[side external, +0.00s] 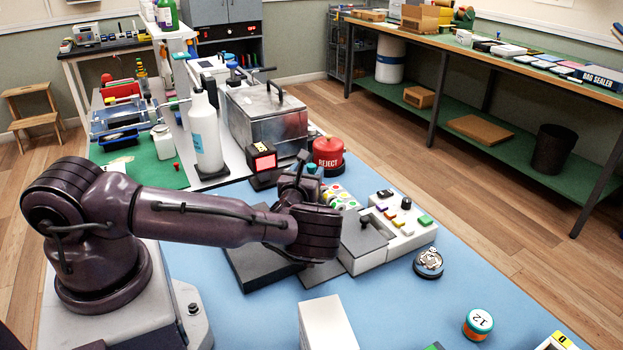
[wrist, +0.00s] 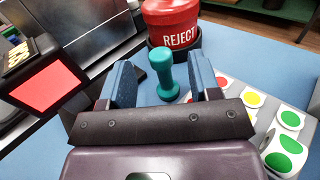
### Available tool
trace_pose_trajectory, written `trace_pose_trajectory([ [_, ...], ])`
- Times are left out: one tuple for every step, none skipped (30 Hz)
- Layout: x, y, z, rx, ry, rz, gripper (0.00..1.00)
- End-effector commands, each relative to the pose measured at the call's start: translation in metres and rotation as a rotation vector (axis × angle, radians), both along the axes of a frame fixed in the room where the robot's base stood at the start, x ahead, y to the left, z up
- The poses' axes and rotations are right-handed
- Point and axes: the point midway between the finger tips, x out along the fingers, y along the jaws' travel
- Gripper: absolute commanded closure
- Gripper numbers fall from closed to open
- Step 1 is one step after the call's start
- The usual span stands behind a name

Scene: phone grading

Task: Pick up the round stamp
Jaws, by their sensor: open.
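A teal stamp (wrist: 165,78) with a rounded knob and narrow neck stands on the blue mat in the wrist view. It shows between the two blue-grey fingers of my gripper (wrist: 163,75), with visible space on both sides. The fingers are apart and hold nothing. In the side view, my gripper (side external: 298,172) is over the mat near the red REJECT piece, and only a small teal part of the stamp (side external: 311,168) shows beside a finger. The stamp's base is partly hidden in the side view.
The red round REJECT piece (wrist: 171,22) stands just beyond the stamp. A small device with a red screen (side external: 262,160) is to the left. A metal box (side external: 265,115) stands behind.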

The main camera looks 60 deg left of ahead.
Motion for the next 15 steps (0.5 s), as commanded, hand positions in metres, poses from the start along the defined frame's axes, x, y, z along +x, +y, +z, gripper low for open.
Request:
trace_pose_trajectory([
  [0.006, 0.007, 0.000, 0.000, 0.000, 0.002, 0.43],
  [0.009, 0.010, 0.000, -0.001, -0.001, 0.001, 0.43],
  [0.012, 0.013, 0.000, -0.001, -0.001, 0.001, 0.43],
  [0.014, 0.015, 0.000, -0.001, -0.001, 0.000, 0.43],
  [0.016, 0.017, 0.000, -0.001, -0.001, 0.001, 0.43],
  [0.018, 0.019, 0.000, 0.000, 0.000, 0.001, 0.43],
  [0.019, 0.019, 0.000, 0.000, 0.000, 0.000, 0.43],
  [0.019, 0.020, 0.000, 0.001, 0.001, 0.000, 0.43],
  [0.020, 0.020, 0.000, 0.001, 0.002, 0.000, 0.43],
  [0.019, 0.020, 0.000, 0.001, 0.002, 0.000, 0.43],
  [0.019, 0.020, 0.000, 0.001, 0.002, 0.000, 0.43],
  [0.019, 0.019, 0.000, 0.001, 0.002, 0.000, 0.43],
  [0.019, 0.019, 0.000, 0.001, 0.002, 0.000, 0.43],
  [0.019, 0.019, 0.000, 0.001, 0.002, 0.000, 0.45],
  [0.019, 0.019, 0.000, 0.000, 0.001, 0.000, 0.55],
])
